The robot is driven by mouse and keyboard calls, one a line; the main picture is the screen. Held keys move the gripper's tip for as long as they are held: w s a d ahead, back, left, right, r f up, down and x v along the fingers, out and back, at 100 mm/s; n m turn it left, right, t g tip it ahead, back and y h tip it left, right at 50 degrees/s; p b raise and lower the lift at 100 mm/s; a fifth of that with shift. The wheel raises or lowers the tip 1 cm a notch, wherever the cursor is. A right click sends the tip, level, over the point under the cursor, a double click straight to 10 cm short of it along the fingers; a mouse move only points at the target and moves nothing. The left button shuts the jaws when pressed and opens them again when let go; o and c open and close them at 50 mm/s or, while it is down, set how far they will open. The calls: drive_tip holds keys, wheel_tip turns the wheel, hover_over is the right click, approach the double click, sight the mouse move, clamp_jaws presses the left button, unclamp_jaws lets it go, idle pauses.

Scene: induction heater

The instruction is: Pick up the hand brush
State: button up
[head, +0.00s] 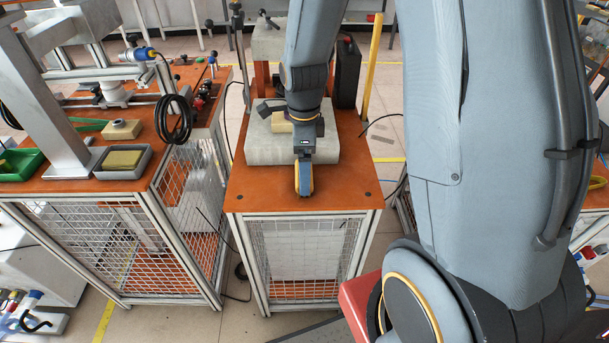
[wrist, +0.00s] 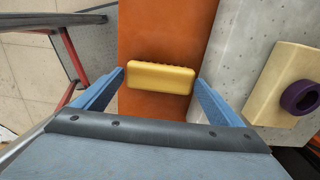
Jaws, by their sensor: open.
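The hand brush (wrist: 160,77) is a yellow block with a row of dark bristles along its far edge, in the wrist view. It is over the orange tabletop (wrist: 150,25). My gripper (wrist: 161,75) is open, with one blue finger at each short end of the brush. The fingertips are close to the ends; I cannot tell whether they touch. In the head view my gripper (head: 304,190) points down near the front of the middle orange table (head: 350,190). There it largely hides the brush, and only narrow yellow edges show.
A grey block (head: 265,150) stands behind my gripper, with a beige piece (wrist: 285,85) bearing a purple ring on it. The left table holds a grey tray (head: 145,164) with a yellow block, a green bin (head: 22,172) and a black cable coil (head: 173,120). The front tabletop corners are clear.

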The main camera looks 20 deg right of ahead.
drive_tip(key=shift+f, duration=0.2)
drive_tip(key=shift+c, duration=0.5)
drive_tip(key=c, duration=0.7)
drive_tip(key=shift+r, duration=0.15)
drive_tip(key=shift+c, duration=0.2)
wheel_tip(320, 180, up, 10)
drive_tip(key=b, duration=0.2)
